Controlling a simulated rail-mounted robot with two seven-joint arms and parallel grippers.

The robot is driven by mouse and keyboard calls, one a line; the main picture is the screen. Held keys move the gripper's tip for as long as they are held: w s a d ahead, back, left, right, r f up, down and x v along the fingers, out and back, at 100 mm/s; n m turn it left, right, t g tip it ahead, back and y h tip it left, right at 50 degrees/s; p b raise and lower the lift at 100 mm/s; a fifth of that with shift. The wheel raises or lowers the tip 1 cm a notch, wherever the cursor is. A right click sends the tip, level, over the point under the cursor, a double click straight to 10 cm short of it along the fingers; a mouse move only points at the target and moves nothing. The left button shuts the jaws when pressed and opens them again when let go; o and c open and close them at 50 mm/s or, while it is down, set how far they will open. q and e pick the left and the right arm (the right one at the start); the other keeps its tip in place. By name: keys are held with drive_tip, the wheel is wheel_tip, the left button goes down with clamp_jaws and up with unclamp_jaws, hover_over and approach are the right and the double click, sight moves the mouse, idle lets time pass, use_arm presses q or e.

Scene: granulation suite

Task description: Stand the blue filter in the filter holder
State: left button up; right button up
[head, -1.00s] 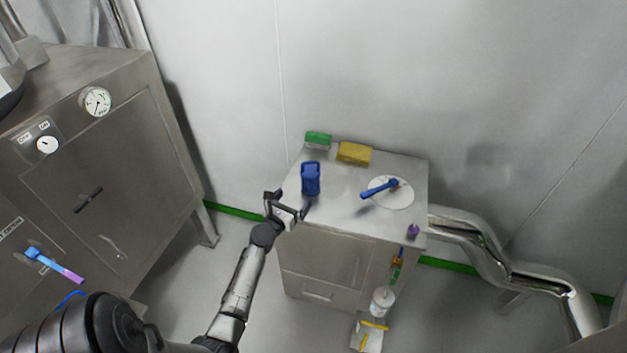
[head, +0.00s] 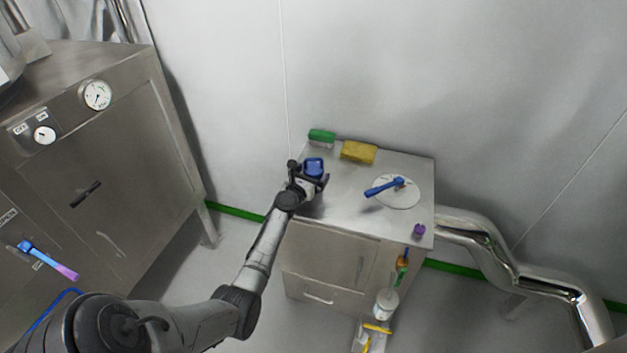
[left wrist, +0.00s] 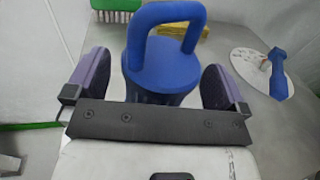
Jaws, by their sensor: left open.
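A blue canister with a loop handle (head: 314,165), which looks like the blue filter, stands on the left part of the steel cabinet top (head: 345,205). It fills the middle of the left wrist view (left wrist: 163,65). My left gripper (head: 309,174) is open, with its purple-padded fingers on either side of the canister. Gaps show between the pads and the canister in the left wrist view; its lower part is hidden behind the gripper. I cannot make out for certain which thing is the filter holder. My right gripper is not in view.
A green brush (head: 321,137) and a yellow sponge (head: 358,152) lie at the back edge. A blue tool (head: 384,187) lies across a white disc (head: 404,197). A small purple item (head: 419,230) is near the front right corner. A steel pipe (head: 500,255) runs right.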

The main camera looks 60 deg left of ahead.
use_arm(q)
drive_tip(key=shift+w+a, duration=0.25)
drive_tip(key=shift+w, duration=0.25)
drive_tip(key=c, duration=1.1)
drive_tip(key=shift+r, duration=0.1)
